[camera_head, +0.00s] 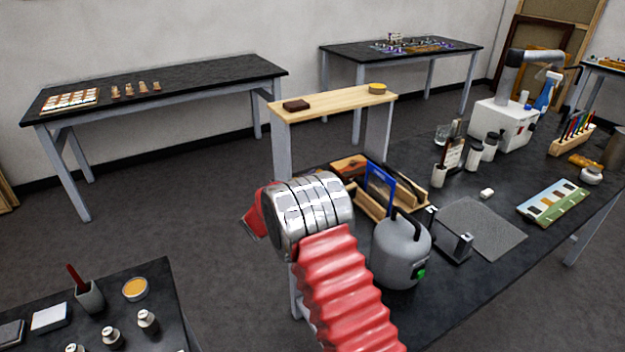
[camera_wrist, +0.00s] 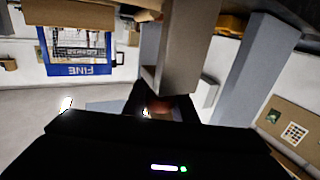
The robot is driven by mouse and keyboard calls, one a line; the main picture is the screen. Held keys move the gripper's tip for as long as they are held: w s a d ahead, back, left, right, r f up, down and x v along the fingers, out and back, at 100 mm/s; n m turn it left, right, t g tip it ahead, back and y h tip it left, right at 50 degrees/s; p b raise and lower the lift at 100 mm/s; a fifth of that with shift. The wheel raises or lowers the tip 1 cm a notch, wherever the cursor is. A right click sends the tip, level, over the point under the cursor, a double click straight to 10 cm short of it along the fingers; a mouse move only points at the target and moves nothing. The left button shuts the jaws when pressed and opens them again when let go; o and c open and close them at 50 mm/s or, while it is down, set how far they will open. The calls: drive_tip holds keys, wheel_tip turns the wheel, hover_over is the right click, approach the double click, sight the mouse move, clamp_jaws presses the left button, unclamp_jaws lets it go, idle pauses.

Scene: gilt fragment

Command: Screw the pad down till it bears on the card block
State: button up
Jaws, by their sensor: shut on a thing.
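In the wrist view my gripper (camera_wrist: 160,108) is shut on a small reddish-brown piece (camera_wrist: 158,103), mostly hidden between the dark fingers. A grey upright (camera_wrist: 180,55) stands directly beyond the fingers; I cannot tell whether they touch it. I cannot tell whether the held piece belongs to the screw. I cannot make out the pad or the card block for certain, nor any gap between them. In the head view my silver wrist and red arm hide the gripper and whatever it holds.
Near my arm on the dark bench are a grey canister (camera_head: 402,255), a wooden rack with a blue-framed sheet (camera_head: 380,185) and a grey mat (camera_head: 485,230). A wooden-topped stand (camera_head: 335,102) is behind. Another upright (camera_wrist: 250,70) shows at right in the wrist view. Open floor lies left.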

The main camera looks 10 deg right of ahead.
drive_tip(key=shift+m+g+h, duration=0.4)
drive_tip(key=shift+m+g, duration=0.1)
drive_tip(key=shift+s, duration=0.1)
drive_tip(key=o, duration=1)
drive_tip(key=shift+d, duration=0.1)
drive_tip(key=shift+o, duration=0.2)
drive_tip(key=v, duration=1.4)
drive_tip(key=shift+w+f, duration=0.1)
drive_tip(key=shift+w, duration=0.15)
